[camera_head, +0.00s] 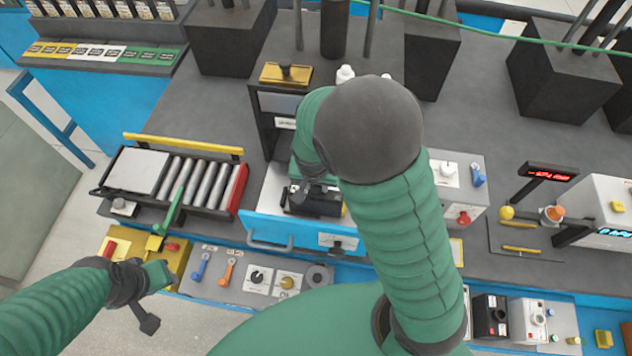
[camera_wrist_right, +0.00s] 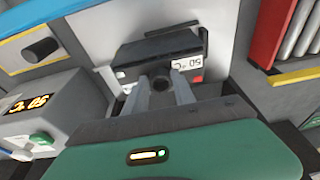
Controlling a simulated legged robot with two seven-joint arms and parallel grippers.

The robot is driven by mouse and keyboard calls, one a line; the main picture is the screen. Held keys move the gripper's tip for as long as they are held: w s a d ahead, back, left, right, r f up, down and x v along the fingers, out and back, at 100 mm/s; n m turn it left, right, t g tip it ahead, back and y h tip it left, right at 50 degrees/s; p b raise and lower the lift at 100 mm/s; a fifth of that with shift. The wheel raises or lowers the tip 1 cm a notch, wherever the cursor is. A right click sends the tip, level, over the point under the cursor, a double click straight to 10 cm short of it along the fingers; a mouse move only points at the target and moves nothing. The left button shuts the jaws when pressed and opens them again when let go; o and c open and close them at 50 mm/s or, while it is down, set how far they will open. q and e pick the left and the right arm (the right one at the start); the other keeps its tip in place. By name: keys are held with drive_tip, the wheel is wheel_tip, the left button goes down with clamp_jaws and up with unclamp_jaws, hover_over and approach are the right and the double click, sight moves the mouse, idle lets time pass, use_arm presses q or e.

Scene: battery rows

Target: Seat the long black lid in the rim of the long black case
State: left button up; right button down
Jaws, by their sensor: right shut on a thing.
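The long black case (camera_wrist_right: 130,72) stands on a pale surface in the right wrist view, a label reading 50 °C on its near side. In the head view the case (camera_head: 322,208) shows partly below my right gripper. A flat black top, apparently the long black lid (camera_wrist_right: 160,46), lies at the case's top; I cannot tell whether it sits in the rim. My right gripper (camera_wrist_right: 162,90) is shut on a small dark round knob, which seems to belong to the lid. My left gripper (camera_head: 155,280) hangs near a yellow box; its fingers are unclear.
A roller conveyor (camera_head: 190,182) with a red end stands left of the case. A blue-edged panel (camera_head: 290,235) with a handle lies in front. A black frame (camera_head: 262,125) stands close behind. A control box (camera_head: 460,180) is at the right.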

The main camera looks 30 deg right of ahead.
drive_tip(key=shift+f+b, duration=0.35)
drive_tip(key=shift+f, duration=0.2)
drive_tip(key=c, duration=0.9)
unclamp_jaws()
drive_tip(key=shift+c, duration=0.2)
drive_tip(key=p+v, duration=0.1)
drive_tip(key=v, duration=1.5)
drive_tip(key=shift+r, duration=0.4)
drive_tip(key=shift+s+a, duration=0.1)
